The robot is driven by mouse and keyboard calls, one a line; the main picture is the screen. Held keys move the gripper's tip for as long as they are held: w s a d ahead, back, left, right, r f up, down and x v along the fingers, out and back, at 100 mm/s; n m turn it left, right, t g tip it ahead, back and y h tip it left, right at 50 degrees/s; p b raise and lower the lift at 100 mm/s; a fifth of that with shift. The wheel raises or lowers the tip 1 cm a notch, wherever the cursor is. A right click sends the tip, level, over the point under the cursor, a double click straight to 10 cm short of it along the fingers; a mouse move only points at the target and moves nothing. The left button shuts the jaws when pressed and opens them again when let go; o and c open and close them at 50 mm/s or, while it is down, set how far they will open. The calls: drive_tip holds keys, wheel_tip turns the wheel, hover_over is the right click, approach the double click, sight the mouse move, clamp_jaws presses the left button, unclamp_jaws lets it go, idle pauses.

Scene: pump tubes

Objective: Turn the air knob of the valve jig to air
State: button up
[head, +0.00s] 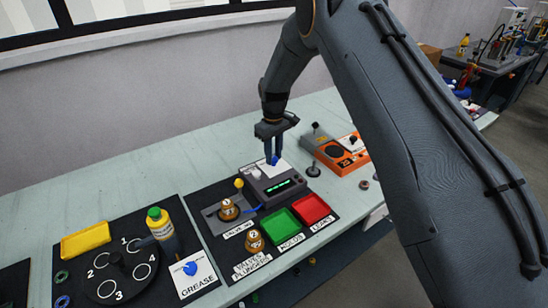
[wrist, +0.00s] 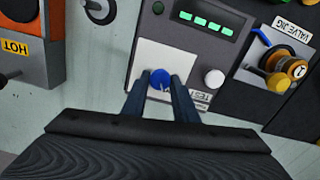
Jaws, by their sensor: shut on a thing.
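My gripper (head: 273,156) points down over a grey box (head: 287,189) with a green-lit display. Its fingers are shut on a round blue knob (wrist: 160,78), which sits on a white panel (wrist: 148,54) of that box. The knob also shows between the fingertips in the head view (head: 274,161). The valve jig (head: 213,217) is a grey plate beside the box, with a brass valve marked 1 (head: 228,209), a yellow ball (head: 239,183) and a blue part. In the wrist view its label (wrist: 291,28) reads VALVE JIG. No air marking is readable at the knob.
A white knob (wrist: 214,78) sits close to the fingers. Green (head: 283,226) and red (head: 311,207) trays stand in front of the box. An orange hot unit (head: 347,154) is to the right. A grease bottle (head: 161,229) and yellow tray (head: 86,240) are left.

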sight(274, 158)
drive_tip(key=m+b, duration=0.2)
drive_tip(key=m, duration=0.1)
drive_tip(key=shift+w+m, duration=0.15)
drive_tip(key=shift+m, duration=0.15)
drive_tip(key=m+b, duration=0.1)
drive_tip(key=m, duration=0.2)
drive_tip(key=shift+m+b, duration=0.3)
drive_tip(key=shift+b, duration=0.1)
drive_tip(key=m+b, duration=0.1)
drive_tip(key=m, duration=0.2)
drive_tip(key=shift+m, duration=0.4)
drive_tip(key=shift+r+m+b, duration=0.1)
drive_tip(key=shift+m+b, duration=0.4)
drive_tip(key=shift+m, duration=1.5)
drive_tip(key=o, duration=1.1)
drive_tip(key=shift+c, duration=0.2)
drive_tip(key=shift+r+b, duration=1)
drive_tip(key=shift+r, duration=2.9)
